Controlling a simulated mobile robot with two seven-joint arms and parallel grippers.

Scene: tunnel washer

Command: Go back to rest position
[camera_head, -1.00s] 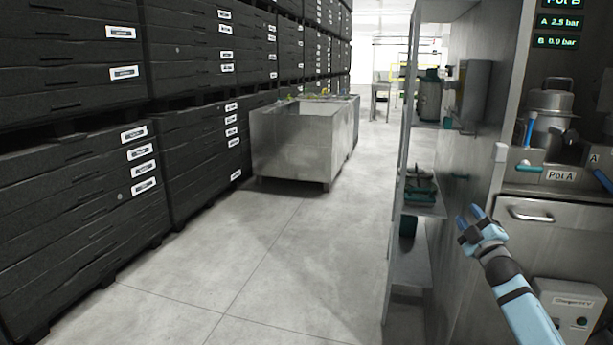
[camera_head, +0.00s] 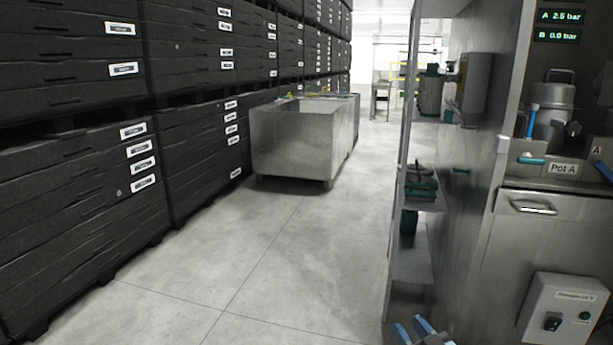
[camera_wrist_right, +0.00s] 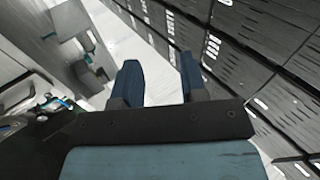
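My right gripper (camera_head: 413,328) shows at the bottom edge of the head view, low in front of the metal shelf unit. Only its blue fingertips and a bit of its body are in the picture. In the right wrist view its two blue fingers (camera_wrist_right: 161,82) stand apart with nothing between them, and pale floor shows in the gap. My left gripper is not in the head view.
A steel shelf unit (camera_head: 411,262) and a machine panel with a steel pot (camera_head: 551,112) and a grey switch box (camera_head: 563,312) stand at right. Black stacked crates (camera_head: 75,200) line the left. A metal bin (camera_head: 291,142) stands midway. The floor (camera_head: 270,270) between is clear.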

